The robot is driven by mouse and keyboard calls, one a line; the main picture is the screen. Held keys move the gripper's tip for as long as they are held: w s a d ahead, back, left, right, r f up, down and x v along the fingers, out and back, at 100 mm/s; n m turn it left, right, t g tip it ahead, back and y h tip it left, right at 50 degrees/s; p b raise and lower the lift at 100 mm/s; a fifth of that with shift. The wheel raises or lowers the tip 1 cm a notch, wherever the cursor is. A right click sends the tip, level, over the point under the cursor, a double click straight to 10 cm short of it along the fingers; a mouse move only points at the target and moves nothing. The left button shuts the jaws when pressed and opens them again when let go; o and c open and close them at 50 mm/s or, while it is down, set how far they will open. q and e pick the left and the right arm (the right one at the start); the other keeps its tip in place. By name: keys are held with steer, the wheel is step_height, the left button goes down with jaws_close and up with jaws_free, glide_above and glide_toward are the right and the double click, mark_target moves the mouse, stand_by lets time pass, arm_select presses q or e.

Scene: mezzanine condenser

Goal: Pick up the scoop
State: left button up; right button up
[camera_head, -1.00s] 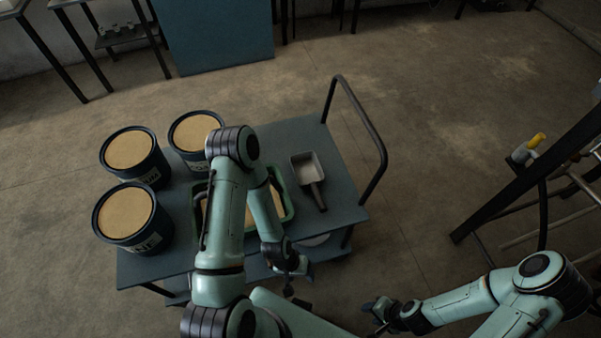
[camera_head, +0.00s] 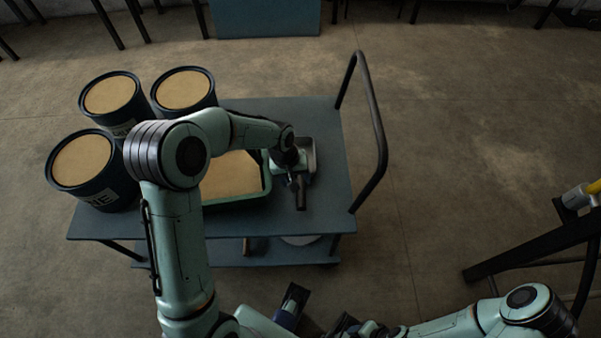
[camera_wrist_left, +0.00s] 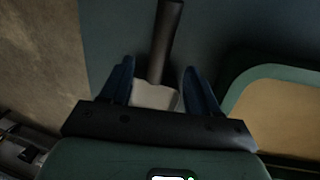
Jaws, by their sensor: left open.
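The scoop lies on the cart top, with a grey pan and a dark handle (camera_head: 301,194). My left gripper (camera_head: 293,170) is over it in the head view and hides much of its pan. In the left wrist view the scoop's handle (camera_wrist_left: 167,35) runs up between the two blue fingers of my left gripper (camera_wrist_left: 160,82), with part of the pale pan below it. The fingers are open, one on each side, with gaps to the scoop. My right gripper (camera_head: 342,325) is low at the bottom edge of the head view, dark and partly cut off.
A green-rimmed tray (camera_head: 238,201) of tan material is left of the scoop. Three dark drums (camera_head: 117,187) with tan contents stand at the cart's left. A dark push handle (camera_head: 378,130) rises at the cart's right end (camera_head: 330,190).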

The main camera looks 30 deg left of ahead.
arm_select(q)
step_height(320, 180, down, 3)
steer(key=shift+d+r, duration=0.1)
steer(key=shift+d, duration=0.05)
steer(key=f, duration=0.3)
steer(key=w+f, duration=0.1)
steer(key=f, duration=0.1)
steer(key=shift+d+f+b, duration=0.15)
steer(key=shift+d+b, duration=0.2)
steer(key=shift+d, duration=0.05)
jaws_close()
